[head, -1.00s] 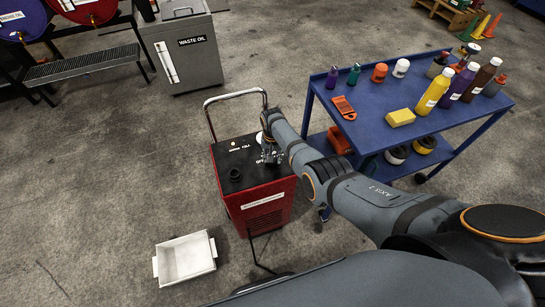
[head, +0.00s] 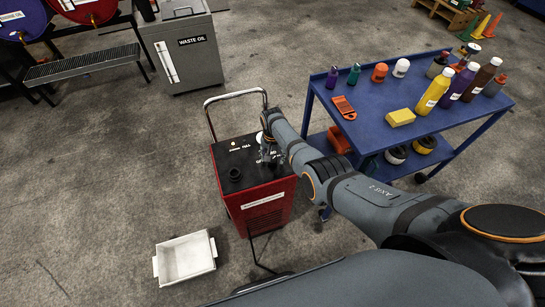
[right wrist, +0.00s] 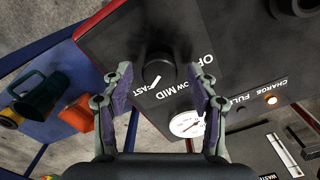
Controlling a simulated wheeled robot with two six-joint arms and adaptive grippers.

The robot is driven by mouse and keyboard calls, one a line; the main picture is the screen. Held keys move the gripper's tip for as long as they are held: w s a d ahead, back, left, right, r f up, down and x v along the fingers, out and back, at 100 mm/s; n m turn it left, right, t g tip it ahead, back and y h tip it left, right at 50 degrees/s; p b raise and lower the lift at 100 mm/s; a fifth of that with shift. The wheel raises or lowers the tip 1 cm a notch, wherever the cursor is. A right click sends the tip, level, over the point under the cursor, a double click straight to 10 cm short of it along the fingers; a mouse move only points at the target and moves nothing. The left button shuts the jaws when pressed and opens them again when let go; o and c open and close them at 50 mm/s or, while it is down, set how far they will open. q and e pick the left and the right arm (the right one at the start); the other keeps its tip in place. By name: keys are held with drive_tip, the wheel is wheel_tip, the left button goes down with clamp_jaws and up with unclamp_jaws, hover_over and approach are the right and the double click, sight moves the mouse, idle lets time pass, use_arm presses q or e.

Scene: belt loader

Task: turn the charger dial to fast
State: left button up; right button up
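The red charger (head: 262,205) with a black top panel stands on the floor in the head view. In the right wrist view, its black round dial (right wrist: 158,68) has a white mark pointing down-left, toward the FAST label (right wrist: 146,96). SLOW, MID and OFF labels lie to its right, partly covered by a finger. My right gripper (right wrist: 160,78) is open, with one finger on each side of the dial and a visible gap to it. In the head view my right gripper (head: 268,155) is over the panel and hides the dial. My left gripper is not in view.
A white gauge (right wrist: 187,125) and a lit charge lamp (right wrist: 271,100) are on the panel. The charger's tube handle (head: 236,95) rises behind. A blue cart (head: 360,130) with bottles stands to the right. A white bin (head: 185,260) lies on the floor in front.

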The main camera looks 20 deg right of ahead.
wheel_tip(320, 180, up, 12)
idle(0.6)
idle(0.4)
